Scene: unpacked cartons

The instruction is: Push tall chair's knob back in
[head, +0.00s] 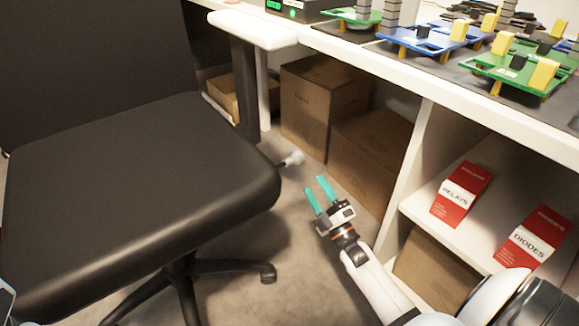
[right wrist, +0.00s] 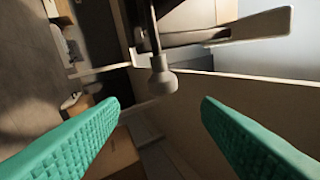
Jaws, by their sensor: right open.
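The tall black chair (head: 130,180) fills the left of the head view. Its light grey knob (head: 293,158) sticks out on a short stem from under the seat's right edge. In the right wrist view the round knob (right wrist: 163,82) and its stem show just beyond the fingers, centred between them. My right gripper (head: 315,185), with teal fingers, is open and empty, a little below and to the right of the knob in the head view. The fingers appear apart from the knob. My left gripper is not in view.
Cardboard boxes (head: 322,98) stand under the white bench (head: 420,83), behind the knob. A shelf to the right holds red-and-white cartons (head: 461,194). The chair's armrest (head: 240,28) is above the knob. Grey floor (head: 300,270) lies open below the gripper.

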